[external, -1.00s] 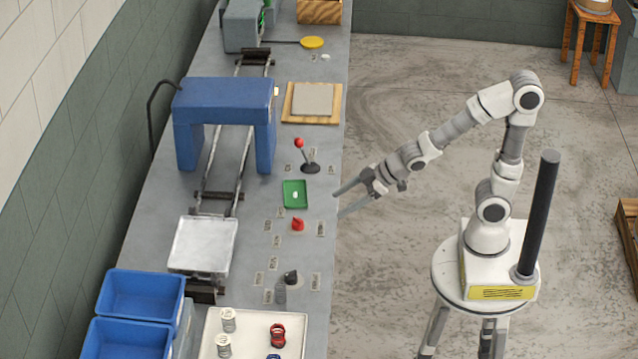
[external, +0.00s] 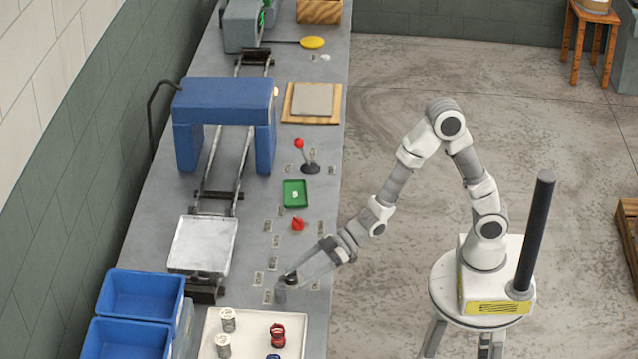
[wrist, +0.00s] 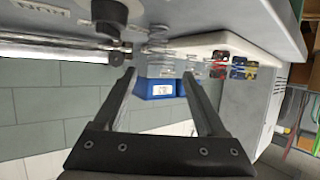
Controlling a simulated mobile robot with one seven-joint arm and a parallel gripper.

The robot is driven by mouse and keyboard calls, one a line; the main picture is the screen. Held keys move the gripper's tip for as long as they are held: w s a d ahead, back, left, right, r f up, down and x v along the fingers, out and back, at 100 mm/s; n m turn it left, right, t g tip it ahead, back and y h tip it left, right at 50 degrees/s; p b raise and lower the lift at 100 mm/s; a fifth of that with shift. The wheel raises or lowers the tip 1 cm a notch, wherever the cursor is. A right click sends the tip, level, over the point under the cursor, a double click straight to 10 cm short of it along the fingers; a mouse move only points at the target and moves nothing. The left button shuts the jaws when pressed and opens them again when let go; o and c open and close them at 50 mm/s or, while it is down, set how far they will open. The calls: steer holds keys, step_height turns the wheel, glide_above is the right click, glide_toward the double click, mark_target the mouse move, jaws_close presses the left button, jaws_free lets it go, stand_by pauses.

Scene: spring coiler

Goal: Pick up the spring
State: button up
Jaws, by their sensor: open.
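My gripper (external: 291,279) is open, its fingers reaching over the right edge of the bench beside a small black knob (external: 291,276). Next to them stands a small grey upright cylinder (external: 280,294) that looks like a coiled spring; I see no contact for certain. In the wrist view my two fingers (wrist: 160,78) are apart, with greyish coil-like shapes (wrist: 165,55) beyond their tips, too blurred to tell apart. Other spring-like coils stand in the white tray: silver ones (external: 228,320), a red one (external: 278,335) and a partly cut-off blue one (external: 273,356).
The white tray (external: 210,335) lies at the near end of the bench. Blue bins (external: 140,296) stand at its left. A red button (external: 297,225), a green tray (external: 295,194) and a red-topped lever (external: 309,167) lie farther along the bench. A blue arch (external: 224,100) spans the rails.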

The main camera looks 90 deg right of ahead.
mark_target(284, 286)
steer(key=x, duration=0.4)
steer(key=shift+w+f+b, duration=0.1)
steer(key=shift+b, duration=0.2)
steer(key=x, duration=0.2)
steer(key=b+x, duration=0.1)
steer(key=x, duration=0.1)
steer(key=shift+w+d+f, duration=0.15)
steer(key=shift+d, duration=0.05)
steer(key=shift+w+a+f, duration=0.1)
steer(key=shift+w+a, duration=0.15)
steer(key=shift+w, duration=0.2)
jaws_close()
